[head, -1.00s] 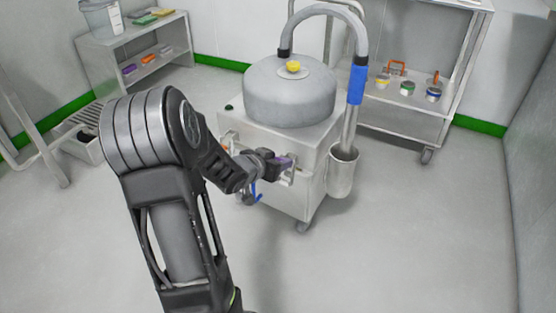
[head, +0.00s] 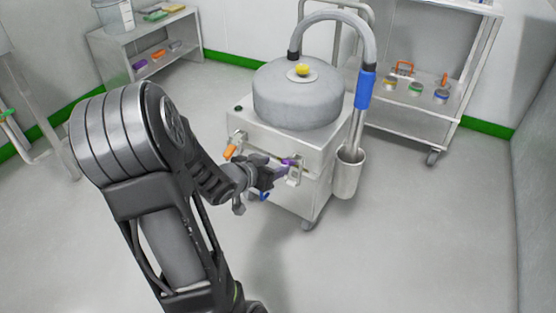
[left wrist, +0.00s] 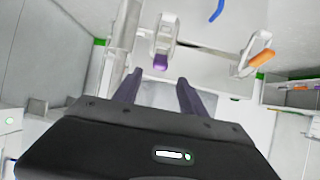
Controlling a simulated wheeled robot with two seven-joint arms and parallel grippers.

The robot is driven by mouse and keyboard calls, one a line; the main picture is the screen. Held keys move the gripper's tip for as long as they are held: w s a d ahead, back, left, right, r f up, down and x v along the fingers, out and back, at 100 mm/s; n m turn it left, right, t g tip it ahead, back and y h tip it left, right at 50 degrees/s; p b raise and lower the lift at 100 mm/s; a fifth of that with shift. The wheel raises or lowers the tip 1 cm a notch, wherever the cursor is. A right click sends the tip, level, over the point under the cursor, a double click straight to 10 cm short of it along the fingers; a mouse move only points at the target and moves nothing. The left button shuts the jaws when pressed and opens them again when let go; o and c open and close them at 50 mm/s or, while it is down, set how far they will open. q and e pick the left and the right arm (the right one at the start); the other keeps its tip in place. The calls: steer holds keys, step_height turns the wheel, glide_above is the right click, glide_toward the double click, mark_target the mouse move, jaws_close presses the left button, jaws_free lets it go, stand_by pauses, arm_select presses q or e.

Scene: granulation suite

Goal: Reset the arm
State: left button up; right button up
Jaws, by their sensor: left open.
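My left arm comes in from the left of the head view. Its gripper (head: 277,172) is in front of the white wheeled machine (head: 318,206), close to a purple-tipped latch (head: 287,162). In the left wrist view the two fingers of the left gripper (left wrist: 158,92) are apart with nothing between them. The purple tip (left wrist: 160,62) lies just beyond them, apart from them. An orange-tipped latch (left wrist: 262,58) is to the right in that view. A blue handle (head: 264,196) is partly hidden behind the gripper. My right gripper is not in view.
The machine carries a grey domed lid (head: 297,100) with a yellow knob and a hose with a blue grip (head: 365,92) in a metal cup (head: 347,175). A rack (head: 420,118) stands behind, a shelf (head: 150,50) at the back left. The right floor is clear.

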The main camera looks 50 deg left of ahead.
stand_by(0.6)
arm_select(q)
steer(key=d+f+n+g+h, duration=0.25)
steer(key=d+f+g, duration=0.25)
steer(key=d+f, duration=1.25)
steer(key=s+d+f+m+g+h, duration=0.15)
steer(key=s+d+f, duration=0.25)
steer(key=d, duration=0.4)
steer(key=s+d+f+g+h, duration=0.1)
steer(key=s+d+f+g, duration=0.2)
steer(key=d, duration=0.5)
steer(key=s+d+f+m+g+h, duration=0.1)
steer(key=s+d+f+h, duration=0.1)
steer(key=s+d+f, duration=0.45)
steer(key=d+r+m+p, duration=0.1)
steer(key=d+r+p, duration=0.2)
steer(key=r+p, duration=3)
step_height(320, 180, up, 3)
steer(key=shift+s, duration=0.35)
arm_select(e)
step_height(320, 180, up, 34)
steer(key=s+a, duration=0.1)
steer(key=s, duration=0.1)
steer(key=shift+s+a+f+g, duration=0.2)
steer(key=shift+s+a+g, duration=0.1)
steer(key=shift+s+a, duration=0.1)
